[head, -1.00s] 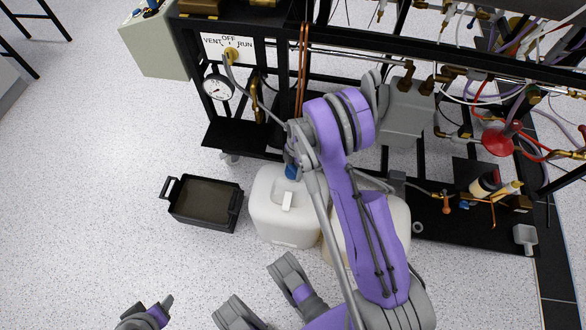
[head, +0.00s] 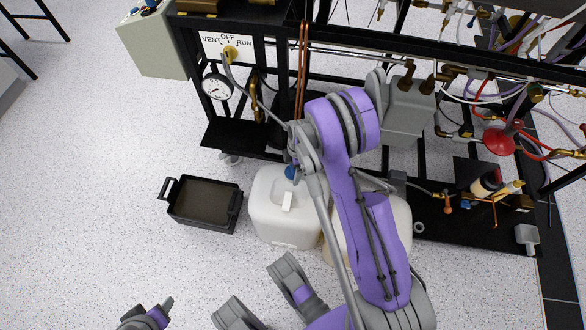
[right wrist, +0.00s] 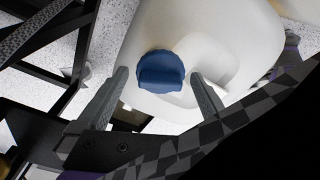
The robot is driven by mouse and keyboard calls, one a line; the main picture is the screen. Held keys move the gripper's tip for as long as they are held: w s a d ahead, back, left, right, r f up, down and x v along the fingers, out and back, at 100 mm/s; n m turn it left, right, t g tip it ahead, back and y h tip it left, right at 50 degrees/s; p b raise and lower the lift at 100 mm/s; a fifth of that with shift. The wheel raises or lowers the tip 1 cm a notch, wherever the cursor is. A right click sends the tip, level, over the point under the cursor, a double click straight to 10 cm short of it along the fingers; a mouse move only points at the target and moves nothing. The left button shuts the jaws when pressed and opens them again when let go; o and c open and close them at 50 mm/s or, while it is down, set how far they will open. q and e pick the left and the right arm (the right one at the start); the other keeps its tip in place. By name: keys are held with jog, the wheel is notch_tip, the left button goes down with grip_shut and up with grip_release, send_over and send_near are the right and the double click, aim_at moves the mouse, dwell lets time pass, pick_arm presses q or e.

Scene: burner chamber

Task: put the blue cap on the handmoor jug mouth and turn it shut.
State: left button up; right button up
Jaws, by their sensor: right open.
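The blue cap (right wrist: 161,71) sits on the mouth of a white jug (right wrist: 215,40); whether it is fully seated I cannot tell. In the head view the cap (head: 291,172) shows at the back of the jug (head: 276,226), partly behind my right arm. My right gripper (head: 292,158) is just above the cap. In the right wrist view its two fingers are spread, one on each side of the cap, with gaps between them and it. My left gripper (head: 164,306) is low at the bottom left, far from the jug; its jaws do not show clearly.
A second pale jug (head: 397,214) stands to the right, mostly behind my right arm. A black tray (head: 204,226) lies on the floor to the left. The black rig frame (head: 232,134) with gauge and tubing rises behind. Open floor lies at left.

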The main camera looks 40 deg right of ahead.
aim_at(291, 169)
jog(key=shift+r+p, duration=1.7)
jog(key=shift+r, duration=1.25)
